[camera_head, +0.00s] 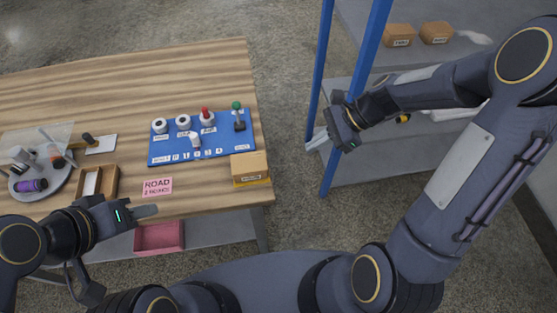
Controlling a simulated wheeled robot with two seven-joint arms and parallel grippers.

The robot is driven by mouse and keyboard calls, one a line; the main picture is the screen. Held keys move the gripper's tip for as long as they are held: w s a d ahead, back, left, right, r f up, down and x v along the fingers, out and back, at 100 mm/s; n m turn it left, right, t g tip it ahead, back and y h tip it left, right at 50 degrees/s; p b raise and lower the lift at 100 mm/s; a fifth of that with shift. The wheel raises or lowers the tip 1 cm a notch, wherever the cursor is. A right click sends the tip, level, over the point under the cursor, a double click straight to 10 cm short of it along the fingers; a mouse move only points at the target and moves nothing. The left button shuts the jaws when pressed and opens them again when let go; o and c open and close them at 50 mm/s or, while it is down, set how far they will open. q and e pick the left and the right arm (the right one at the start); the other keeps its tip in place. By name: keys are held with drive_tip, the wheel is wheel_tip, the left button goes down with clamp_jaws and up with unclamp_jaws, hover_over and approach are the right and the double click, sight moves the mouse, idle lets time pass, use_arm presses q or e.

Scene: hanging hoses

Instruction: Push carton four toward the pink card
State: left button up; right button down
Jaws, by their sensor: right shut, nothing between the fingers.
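A tan carton (249,168) sits on the table at its front right corner, beside the blue board; its label is too small to read. Two more brown cartons (398,36) and (436,33) stand on the shelf at the upper right, also with labels I cannot read. The pink card (157,187) lies flat near the table's front edge, left of the table carton. My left gripper (146,212) is at the front edge, just below the pink card; its finger gap is not clear. My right gripper (317,139) is shut and empty, right of the table, near the blue rack post.
The blue board (165,157) with knobs and a lever lies behind the card and carton. A wooden tray (108,184) and a round grey tray (62,182) are at the left. A pink bin (159,237) sits below the table. The strip between card and carton looks clear.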

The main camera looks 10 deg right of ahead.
sight(252, 162)
drive_tip(key=a+f, duration=0.5)
drive_tip(key=a, duration=0.4)
drive_tip(key=shift+a+f, duration=0.15)
drive_tip(key=a, duration=1.2)
drive_tip(key=shift+a, duration=0.1)
use_arm(q)
drive_tip(key=shift+f, duration=0.1)
